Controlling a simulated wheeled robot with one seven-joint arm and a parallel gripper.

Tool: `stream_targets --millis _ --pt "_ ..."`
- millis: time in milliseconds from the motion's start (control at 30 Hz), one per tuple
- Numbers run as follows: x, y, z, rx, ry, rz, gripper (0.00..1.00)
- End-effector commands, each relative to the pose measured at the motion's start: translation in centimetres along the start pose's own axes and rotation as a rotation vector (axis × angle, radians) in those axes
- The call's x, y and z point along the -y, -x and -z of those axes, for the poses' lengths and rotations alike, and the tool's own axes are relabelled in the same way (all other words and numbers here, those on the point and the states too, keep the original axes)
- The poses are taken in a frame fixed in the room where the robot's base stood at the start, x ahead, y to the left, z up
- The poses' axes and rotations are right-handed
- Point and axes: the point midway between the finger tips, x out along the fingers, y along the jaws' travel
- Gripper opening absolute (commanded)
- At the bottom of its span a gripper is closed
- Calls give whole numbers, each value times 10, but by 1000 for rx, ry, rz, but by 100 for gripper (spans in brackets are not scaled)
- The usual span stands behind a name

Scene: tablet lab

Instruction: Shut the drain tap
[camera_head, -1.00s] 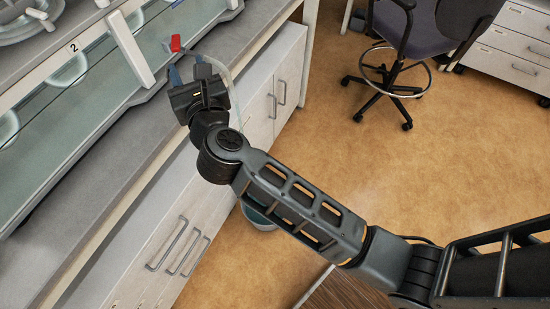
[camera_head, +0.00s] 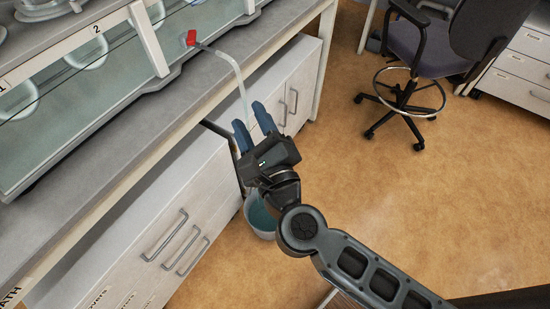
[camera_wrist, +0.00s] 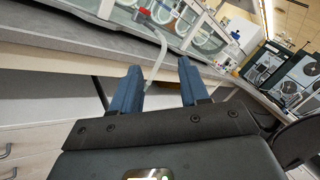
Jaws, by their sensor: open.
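The drain tap has a red handle (camera_head: 190,38) on the front of the glass-walled bath (camera_head: 70,95). A pale hose (camera_head: 232,65) runs from the tap over the bench edge and down toward a bucket (camera_head: 259,218) of bluish liquid on the floor. In the wrist view the red handle (camera_wrist: 145,12) is small, ahead of the fingers. My gripper (camera_head: 252,115) is open with two blue fingers, in front of the bench edge, below and to the right of the tap. It is apart from the tap; the hose shows behind the fingers.
The grey bench edge (camera_head: 190,115) and the cabinet doors (camera_head: 165,225) lie to the left of my arm. A wheeled office chair (camera_head: 425,60) stands at the upper right. The tan floor (camera_head: 400,200) between is clear.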

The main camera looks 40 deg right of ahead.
Motion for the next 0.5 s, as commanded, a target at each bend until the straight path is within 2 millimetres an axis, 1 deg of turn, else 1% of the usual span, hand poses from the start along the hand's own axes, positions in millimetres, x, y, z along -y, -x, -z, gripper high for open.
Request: stream_targets --millis 33,100,233,367,500 --pt "1 9 5 5 42 -3 45" --pt "2 21 7 18 100 -7 45" --pt "6 41 10 38 195 -12 45" --pt "8 55 12 54 266 -18 45" --pt "10 63 12 65 308 -20 45"
